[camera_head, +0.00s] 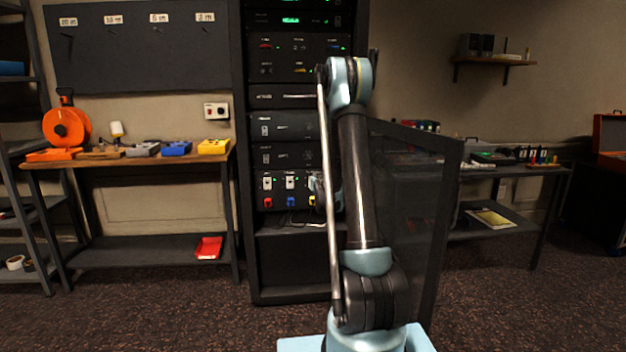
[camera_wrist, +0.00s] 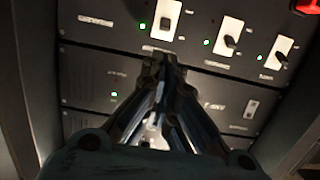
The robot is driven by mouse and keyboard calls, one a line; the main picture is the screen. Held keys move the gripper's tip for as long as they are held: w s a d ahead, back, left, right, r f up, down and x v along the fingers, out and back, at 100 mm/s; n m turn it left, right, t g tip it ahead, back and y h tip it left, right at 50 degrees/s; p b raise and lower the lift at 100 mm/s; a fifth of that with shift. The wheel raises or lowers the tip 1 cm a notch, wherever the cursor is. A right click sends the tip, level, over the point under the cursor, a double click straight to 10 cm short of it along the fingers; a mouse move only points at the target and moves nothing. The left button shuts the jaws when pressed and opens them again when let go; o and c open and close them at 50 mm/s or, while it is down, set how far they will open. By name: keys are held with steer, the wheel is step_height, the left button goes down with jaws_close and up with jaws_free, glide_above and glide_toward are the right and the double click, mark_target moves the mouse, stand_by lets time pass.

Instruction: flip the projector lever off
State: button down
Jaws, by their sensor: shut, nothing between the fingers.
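The rack panel has a row of white-plated levers. In the wrist view I see a left lever (camera_wrist: 167,19), a middle lever (camera_wrist: 229,36) and a right lever (camera_wrist: 279,52), each with a dark handle and a lit green light beside it. Their labels are too blurred to read, so I cannot tell which is the projector lever. In the head view two plates (camera_head: 267,184) (camera_head: 290,183) show clearly left of my arm. My gripper (camera_wrist: 163,62) is shut and empty, its tips just below the left lever in the wrist view. Contact cannot be told. My arm mostly hides it in the head view.
The black rack (camera_head: 243,230) holds several units. Its mesh door (camera_head: 425,200) stands open right of my arm. A red plug (camera_wrist: 306,5) is at the wrist view's top right. A left bench (camera_head: 130,158) holds an orange reel (camera_head: 67,127); a right table (camera_head: 520,171) holds small items.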

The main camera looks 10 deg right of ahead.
steer(key=w+f, duration=0.1)
steer(key=w, duration=0.9)
steer(key=shift+f, duration=0.25)
